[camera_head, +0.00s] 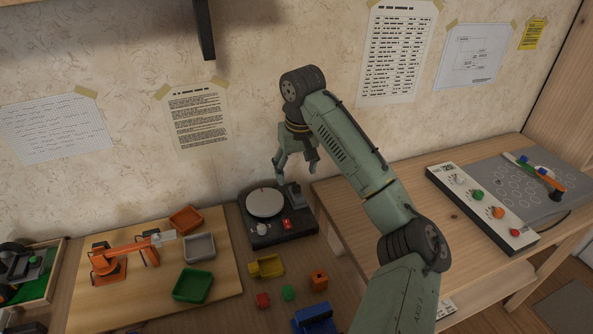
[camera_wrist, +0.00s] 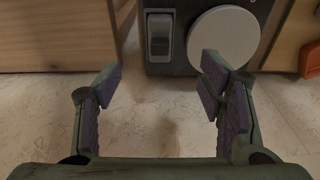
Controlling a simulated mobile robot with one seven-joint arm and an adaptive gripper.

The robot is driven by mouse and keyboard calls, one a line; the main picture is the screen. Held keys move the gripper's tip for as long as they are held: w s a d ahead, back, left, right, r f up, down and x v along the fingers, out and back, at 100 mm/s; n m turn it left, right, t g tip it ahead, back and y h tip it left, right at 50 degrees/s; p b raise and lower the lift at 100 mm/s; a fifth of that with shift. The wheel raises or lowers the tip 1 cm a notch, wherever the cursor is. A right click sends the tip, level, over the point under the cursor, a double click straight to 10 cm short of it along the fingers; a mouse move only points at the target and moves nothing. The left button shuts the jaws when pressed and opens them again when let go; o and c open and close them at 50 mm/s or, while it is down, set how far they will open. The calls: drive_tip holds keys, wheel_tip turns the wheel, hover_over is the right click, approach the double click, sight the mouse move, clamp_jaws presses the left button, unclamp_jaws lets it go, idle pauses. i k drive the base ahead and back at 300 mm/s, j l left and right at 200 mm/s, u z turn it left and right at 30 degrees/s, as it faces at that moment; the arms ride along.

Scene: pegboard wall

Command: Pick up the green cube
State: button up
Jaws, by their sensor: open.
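The small green cube (camera_head: 289,292) lies on the wooden table in the head view, between a red cube (camera_head: 263,299) and an orange cube (camera_head: 319,281). It looks slightly rounded at this size. My gripper (camera_head: 287,180) is above the black device, near the wall, well behind the green cube and higher than it. In the wrist view my gripper (camera_wrist: 165,88) is open, with nothing between its fingers. The green cube is not in the wrist view.
The black device (camera_head: 262,243) with a round plate stands under my gripper. A yellow block (camera_head: 267,266) and a blue object (camera_head: 314,319) lie near the cubes. A board at left bears a green tray (camera_head: 193,285). A raised wooden bench (camera_head: 400,199) stands at right.

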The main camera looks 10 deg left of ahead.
sight(288, 294)
drive_tip(key=k, duration=1)
